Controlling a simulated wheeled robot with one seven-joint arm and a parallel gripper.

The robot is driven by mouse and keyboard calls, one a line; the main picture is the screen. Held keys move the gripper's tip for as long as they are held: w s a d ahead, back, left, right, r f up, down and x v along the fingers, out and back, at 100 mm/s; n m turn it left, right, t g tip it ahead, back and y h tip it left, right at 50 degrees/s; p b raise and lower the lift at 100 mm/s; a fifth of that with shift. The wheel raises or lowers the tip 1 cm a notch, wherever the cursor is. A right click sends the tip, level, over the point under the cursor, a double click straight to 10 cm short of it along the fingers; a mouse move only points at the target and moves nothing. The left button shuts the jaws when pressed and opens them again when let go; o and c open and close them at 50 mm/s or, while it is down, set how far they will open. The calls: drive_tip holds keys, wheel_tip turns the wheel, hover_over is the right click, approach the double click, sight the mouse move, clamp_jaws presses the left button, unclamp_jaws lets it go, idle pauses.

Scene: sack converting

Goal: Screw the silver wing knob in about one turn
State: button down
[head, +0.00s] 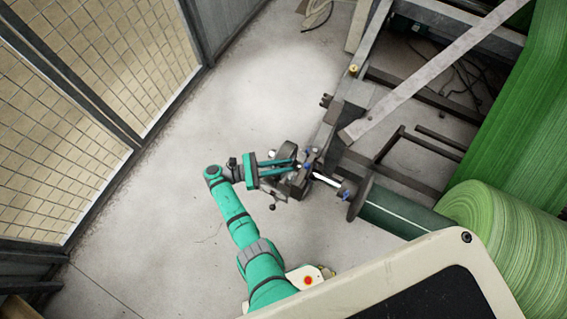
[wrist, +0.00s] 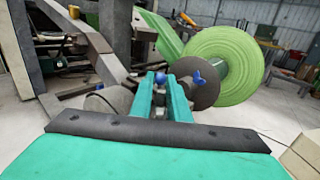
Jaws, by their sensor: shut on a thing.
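My gripper (head: 295,167) reaches from the left to the machine's shaft-end bracket (head: 300,183). In the wrist view its two teal fingers (wrist: 161,86) point forward and are shut on a small grey metal piece between them, which I take for the silver wing knob (wrist: 160,97). The fingers hide most of the knob, and its wings cannot be made out. In the head view the knob is too small and covered to tell apart. A blue knob (wrist: 160,77) shows just beyond the fingertips, and another blue part (wrist: 198,78) stands to their right.
A dark round flange (head: 360,196) and a green roll (head: 500,240) lie to the right. A slanted steel bar (head: 420,80) and machine frame stand above right. A mesh fence (head: 75,110) is at the left. The concrete floor (head: 250,90) between is mostly clear.

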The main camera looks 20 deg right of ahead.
drive_tip(key=shift+s+a+m+g+y, duration=0.1)
drive_tip(key=shift+s+m+g+y, duration=0.25)
drive_tip(key=shift+m+g, duration=0.6)
drive_tip(key=shift+s+a+m+g+y, duration=0.15)
drive_tip(key=shift+m+g+y, duration=0.45)
drive_tip(key=shift+g, duration=0.65)
drive_tip(key=shift+s+a+m+g+y, duration=0.1)
drive_tip(key=shift+s+m+g+y, duration=0.25)
drive_tip(key=shift+m+g, duration=0.6)
drive_tip(key=shift+g+y, duration=0.5)
drive_tip(key=shift+g, duration=0.15)
drive_tip(key=c, duration=1.9)
unclamp_jaws()
drive_tip(key=shift+r, duration=0.1)
drive_tip(key=s+a+r, duration=0.4)
drive_tip(key=s+r, duration=0.8)
drive_tip(key=s, duration=0.1)
drive_tip(key=shift+s+r, duration=0.2)
drive_tip(key=shift+r, duration=0.15)
